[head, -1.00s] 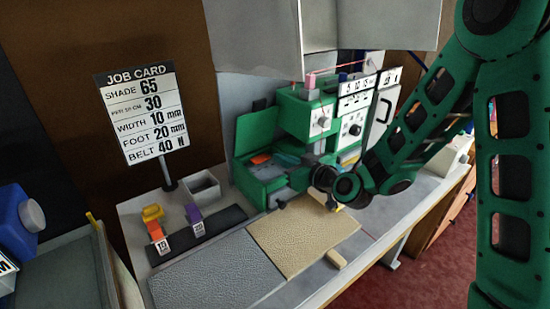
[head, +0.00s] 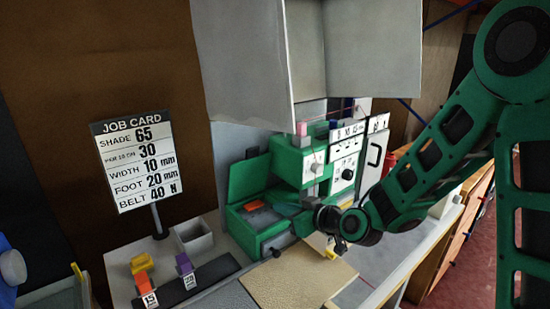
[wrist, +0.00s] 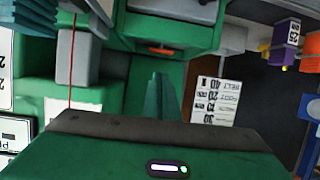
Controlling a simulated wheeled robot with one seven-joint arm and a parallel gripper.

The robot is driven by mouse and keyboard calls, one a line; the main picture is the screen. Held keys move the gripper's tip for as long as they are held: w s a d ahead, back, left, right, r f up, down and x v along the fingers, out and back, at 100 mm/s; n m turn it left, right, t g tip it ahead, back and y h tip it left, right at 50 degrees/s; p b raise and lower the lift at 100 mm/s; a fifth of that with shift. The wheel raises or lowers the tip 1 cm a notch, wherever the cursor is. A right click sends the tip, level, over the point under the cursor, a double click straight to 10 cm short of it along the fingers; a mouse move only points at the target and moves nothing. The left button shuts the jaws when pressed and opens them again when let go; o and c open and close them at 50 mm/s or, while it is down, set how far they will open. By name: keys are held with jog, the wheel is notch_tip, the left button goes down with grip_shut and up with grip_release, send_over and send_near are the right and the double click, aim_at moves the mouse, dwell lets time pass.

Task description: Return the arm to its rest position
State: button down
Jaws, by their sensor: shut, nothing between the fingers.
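My arm (head: 440,165) is green and bent, coming in from the right in the head view. My gripper (head: 330,222) is at its lower end, in front of the green machine (head: 259,221) and above the bench. Its fingertips are hard to make out there. In the wrist view my gripper (wrist: 163,97) shows as a narrow green wedge, with the fingers together and nothing between them. The machine fills much of that view behind it. Whether the gripper touches the machine cannot be told.
A job card (head: 137,160) stands on a post at left. A grey bin (head: 193,237), a yellow-orange clip (head: 143,264) and a purple clip (head: 184,263) are on the bench near a beige mat (head: 300,282). A grey cabinet (head: 370,60) hangs above. Red floor shows at right.

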jog(key=s+d+r+m+g+h, duration=0.2)
jog(key=s+d+m+h, duration=0.1)
jog(key=s+d, duration=0.55)
jog(key=s+d+r+m+g+h, duration=0.1)
jog(key=s+d+m+g+h, duration=0.3)
jog(key=d, duration=0.7)
jog(key=s+d+r+m+g+h, duration=0.1)
jog(key=s+d+r+m+h, duration=0.1)
jog(key=s+d, duration=0.6)
jog(key=s+d+f+m+g, duration=0.2)
jog(key=s+d+m, duration=0.3)
jog(key=s+d, duration=0.6)
jog(key=s+g, duration=0.1)
jog(key=s, duration=0.3)
jog(key=shift+f+g, duration=0.2)
jog(key=shift+g, duration=0.2)
jog(key=shift+w+f, duration=0.25)
jog(key=shift+w, duration=0.45)
